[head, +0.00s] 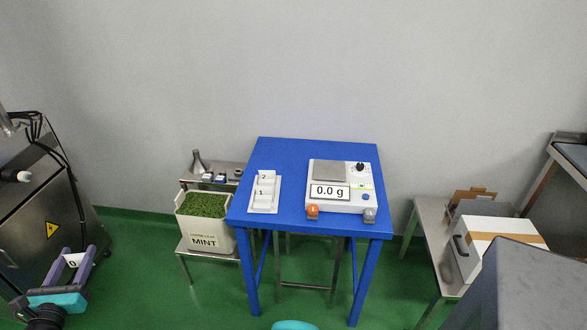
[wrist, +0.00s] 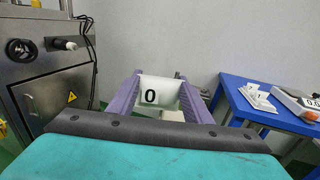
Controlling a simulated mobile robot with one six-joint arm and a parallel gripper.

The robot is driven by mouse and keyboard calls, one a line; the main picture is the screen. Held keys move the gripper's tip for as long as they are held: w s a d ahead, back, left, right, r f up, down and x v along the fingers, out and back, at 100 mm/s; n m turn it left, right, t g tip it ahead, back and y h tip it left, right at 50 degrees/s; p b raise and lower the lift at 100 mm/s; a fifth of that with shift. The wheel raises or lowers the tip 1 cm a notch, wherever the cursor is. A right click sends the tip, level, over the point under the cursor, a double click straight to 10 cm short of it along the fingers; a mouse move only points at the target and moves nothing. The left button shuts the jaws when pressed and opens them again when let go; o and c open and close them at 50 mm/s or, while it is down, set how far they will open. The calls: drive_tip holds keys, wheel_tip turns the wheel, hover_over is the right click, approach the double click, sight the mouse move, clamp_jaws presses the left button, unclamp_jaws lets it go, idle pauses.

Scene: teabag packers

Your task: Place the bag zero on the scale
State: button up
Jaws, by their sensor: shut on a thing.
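My gripper (head: 73,263) is at the lower left of the head view, its purple fingers shut on a white bag marked 0 (head: 72,260). In the wrist view my gripper (wrist: 160,93) has bag zero (wrist: 163,97) between its two fingers, clear of any surface. The scale (head: 342,186) is white with a bare metal plate (head: 331,172) and reads 0.0 g. It stands on the blue table (head: 290,155), well to the right of my gripper. In the wrist view the scale (wrist: 296,100) is cut off at the right edge.
Bags marked 1 (head: 262,193) and 2 (head: 265,176) sit on a white tray (head: 265,209) left of the scale. A MINT bin (head: 203,240) stands between my gripper and the table. A steel machine (head: 40,215) is at the left. A box (head: 490,240) lies at the right.

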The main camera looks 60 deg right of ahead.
drive_tip(key=shift+a, duration=0.1)
drive_tip(key=shift+w+d, duration=0.1)
drive_tip(key=shift+d, duration=0.35)
drive_tip(key=s+d+m+g+h, duration=0.1)
drive_tip(key=s+d+m+g, duration=0.2)
drive_tip(key=d, duration=1)
drive_tip(key=s+d+m+g+h, duration=0.1)
drive_tip(key=s+d+g+h, duration=0.3)
drive_tip(key=d, duration=1)
drive_tip(key=s+d+m+g+y, duration=0.15)
drive_tip(key=s+d, duration=0.35)
drive_tip(key=d, duration=0.8)
drive_tip(key=s+d+m+g, duration=0.2)
drive_tip(key=s+d, duration=0.6)
drive_tip(key=s, duration=0.4)
drive_tip(key=s+d+f+m+g+y+p, duration=0.1)
drive_tip(key=s+d+g, duration=0.3)
drive_tip(key=s+d, duration=0.4)
drive_tip(key=s+d+m+g, duration=0.3)
drive_tip(key=s+d, duration=0.5)
drive_tip(key=s, duration=0.8)
drive_tip(key=shift+s+d+f+m+g+y+p, duration=0.15)
drive_tip(key=shift+d+f+m+g+y+p, duration=0.1)
drive_tip(key=shift+d+m+g+p, duration=0.1)
drive_tip(key=shift+d+f+b, duration=0.1)
drive_tip(key=shift+d+b, duration=0.05)
drive_tip(key=shift+b, duration=0.35)
